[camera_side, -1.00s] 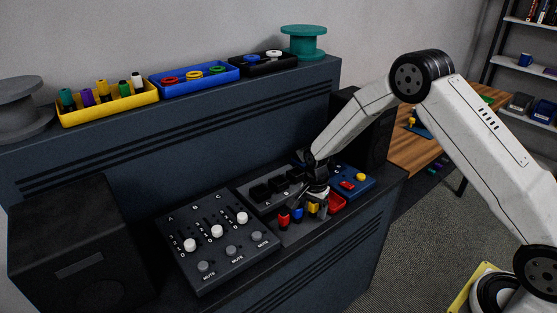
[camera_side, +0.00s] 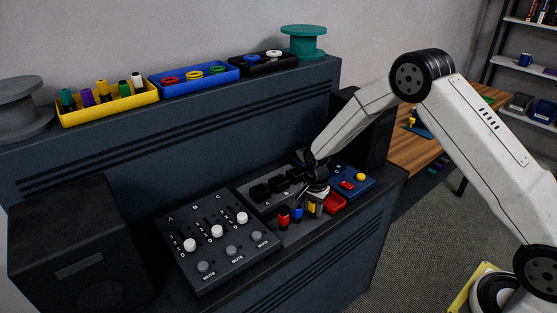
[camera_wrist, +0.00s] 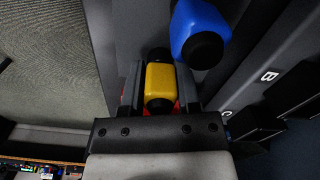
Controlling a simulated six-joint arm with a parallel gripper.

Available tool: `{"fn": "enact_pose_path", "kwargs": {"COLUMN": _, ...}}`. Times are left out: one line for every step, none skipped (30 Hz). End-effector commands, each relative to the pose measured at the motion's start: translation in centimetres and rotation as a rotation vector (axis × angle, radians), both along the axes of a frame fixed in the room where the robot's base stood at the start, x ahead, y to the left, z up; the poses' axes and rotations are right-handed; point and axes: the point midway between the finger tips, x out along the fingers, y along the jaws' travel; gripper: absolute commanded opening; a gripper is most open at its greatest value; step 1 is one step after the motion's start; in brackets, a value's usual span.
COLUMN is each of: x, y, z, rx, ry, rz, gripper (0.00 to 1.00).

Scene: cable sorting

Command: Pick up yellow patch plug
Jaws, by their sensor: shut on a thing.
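The yellow patch plug (camera_wrist: 159,82) sits between the two fingers of my gripper (camera_wrist: 160,88) in the wrist view, and the fingers are shut on it. In the side view the yellow plug (camera_side: 311,207) shows as a small yellow patch, partly hidden by my gripper (camera_side: 317,200). The blue plug (camera_side: 297,213) stands just left of it, and it also shows close beside the gripper in the wrist view (camera_wrist: 200,32). The red plug (camera_side: 284,218) stands further left. Whether the yellow plug touches the panel below is hard to tell.
Black sockets (camera_side: 275,184) lie behind the plugs. A slider panel (camera_side: 217,240) is at left. Yellow (camera_side: 107,108) and blue trays (camera_side: 195,80) stand on the upper ledge.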

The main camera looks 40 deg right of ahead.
Motion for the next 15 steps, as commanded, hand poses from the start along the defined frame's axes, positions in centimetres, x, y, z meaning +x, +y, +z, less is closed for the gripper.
{"fn": "enact_pose_path", "kwargs": {"x": 0.0, "y": 0.0, "z": 0.2, "rx": 0.0, "ry": -0.001, "rz": 0.0, "gripper": 0.0}}
{"fn": "enact_pose_path", "kwargs": {"x": 0.0, "y": 0.0, "z": 0.3, "rx": 0.0, "ry": 0.0, "rz": 0.0, "gripper": 0.0}}
{"fn": "enact_pose_path", "kwargs": {"x": 0.0, "y": 0.0, "z": 0.5, "rx": 0.0, "ry": 0.0, "rz": 0.0, "gripper": 0.0}}
{"fn": "enact_pose_path", "kwargs": {"x": 0.0, "y": 0.0, "z": 0.7, "rx": 0.0, "ry": 0.0, "rz": 0.0, "gripper": 0.0}}
{"fn": "enact_pose_path", "kwargs": {"x": 0.0, "y": 0.0, "z": 0.8, "rx": 0.0, "ry": 0.0, "rz": 0.0, "gripper": 0.0}}
{"fn": "enact_pose_path", "kwargs": {"x": 0.0, "y": 0.0, "z": 1.2, "rx": 0.0, "ry": 0.0, "rz": 0.0, "gripper": 0.0}}
{"fn": "enact_pose_path", "kwargs": {"x": 0.0, "y": 0.0, "z": 1.5, "rx": -0.001, "ry": -0.001, "rz": 0.0, "gripper": 0.0}}
{"fn": "enact_pose_path", "kwargs": {"x": 0.1, "y": 0.0, "z": 1.8, "rx": -0.001, "ry": -0.001, "rz": 0.0, "gripper": 0.0}}
{"fn": "enact_pose_path", "kwargs": {"x": 0.0, "y": 0.0, "z": 2.2, "rx": -0.001, "ry": 0.0, "rz": 0.0, "gripper": 0.0}}
{"fn": "enact_pose_path", "kwargs": {"x": 0.0, "y": 0.0, "z": 2.6, "rx": 0.0, "ry": 0.0, "rz": 0.0, "gripper": 0.0}}
{"fn": "enact_pose_path", "kwargs": {"x": 0.0, "y": 0.0, "z": 3.0, "rx": -0.001, "ry": 0.0, "rz": 0.0, "gripper": 0.0}}
{"fn": "enact_pose_path", "kwargs": {"x": -0.2, "y": 0.0, "z": 3.3, "rx": 0.0, "ry": 0.001, "rz": 0.0, "gripper": 0.0}}
{"fn": "enact_pose_path", "kwargs": {"x": -0.5, "y": 0.0, "z": 3.6, "rx": -0.001, "ry": 0.002, "rz": 0.0, "gripper": 0.0}}
{"fn": "enact_pose_path", "kwargs": {"x": -0.7, "y": 0.0, "z": 3.9, "rx": 0.0, "ry": 0.001, "rz": 0.0, "gripper": 0.0}}
{"fn": "enact_pose_path", "kwargs": {"x": -1.1, "y": 0.1, "z": 4.3, "rx": -0.001, "ry": 0.002, "rz": 0.0, "gripper": 0.0}}
